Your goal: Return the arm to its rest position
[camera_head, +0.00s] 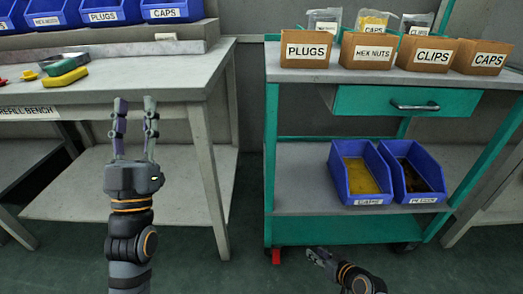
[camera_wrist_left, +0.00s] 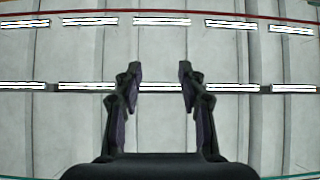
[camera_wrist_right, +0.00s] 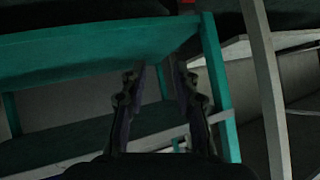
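My left gripper (camera_head: 135,104) points upward in front of the refill bench in the head view, its fingers apart and empty. In the left wrist view the left gripper (camera_wrist_left: 160,70) is open, with only ceiling and lights beyond it. My right gripper (camera_head: 314,254) is low, near the foot of the green cart, at the bottom of the head view. In the right wrist view the right gripper (camera_wrist_right: 160,72) has its fingers apart with nothing between them. The underside of a green shelf shows beyond it.
The refill bench (camera_head: 170,83) stands at left with blue bins at its back. The green cart (camera_head: 290,72) stands at right, with cardboard boxes (camera_head: 307,50) on top and blue bins (camera_head: 372,205) on its lower shelf. Floor shows between bench and cart.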

